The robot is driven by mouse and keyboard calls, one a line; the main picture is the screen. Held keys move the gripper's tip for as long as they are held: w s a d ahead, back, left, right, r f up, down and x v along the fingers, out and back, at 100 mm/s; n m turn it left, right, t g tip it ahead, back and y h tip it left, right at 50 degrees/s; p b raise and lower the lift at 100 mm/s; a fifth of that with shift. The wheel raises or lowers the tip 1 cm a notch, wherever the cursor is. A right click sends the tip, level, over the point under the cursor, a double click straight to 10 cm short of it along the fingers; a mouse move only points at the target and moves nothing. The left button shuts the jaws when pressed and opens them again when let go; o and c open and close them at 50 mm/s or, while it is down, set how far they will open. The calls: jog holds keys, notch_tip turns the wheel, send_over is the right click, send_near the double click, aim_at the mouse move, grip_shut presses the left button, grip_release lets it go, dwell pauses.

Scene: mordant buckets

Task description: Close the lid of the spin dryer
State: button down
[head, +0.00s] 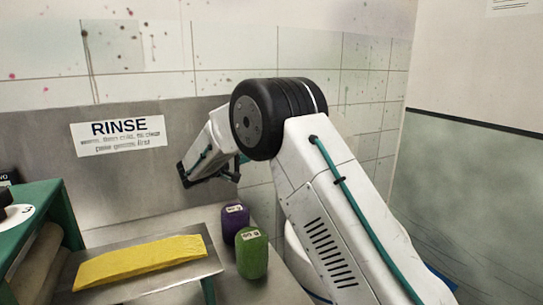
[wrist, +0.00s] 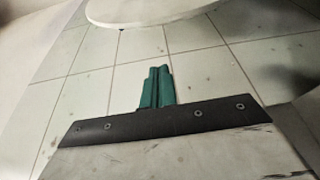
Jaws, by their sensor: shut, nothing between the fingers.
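My gripper (wrist: 157,86) shows in the wrist view as two green fingers pressed together, with nothing between them. In the head view my arm reaches towards the back wall, and the fingertips cannot be made out there. A white rounded body (head: 292,262), probably the spin dryer, is mostly hidden behind my arm in the head view. In the wrist view a pale round-edged disc (wrist: 150,9), possibly its lid, crosses the top edge beyond the fingertips, apart from them in the picture. I cannot tell the lid's angle.
A purple block (head: 235,222) and a green block (head: 252,254) stand beside a metal tray (head: 205,268) with a yellow cloth (head: 140,260) on it. A green shelf unit (head: 62,215) is at left. A RINSE sign (head: 118,134) hangs on the metal splashback.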

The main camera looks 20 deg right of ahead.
jog(key=d, duration=0.9)
jog(key=shift+w+f, duration=0.2)
jog(key=shift+w, duration=0.1)
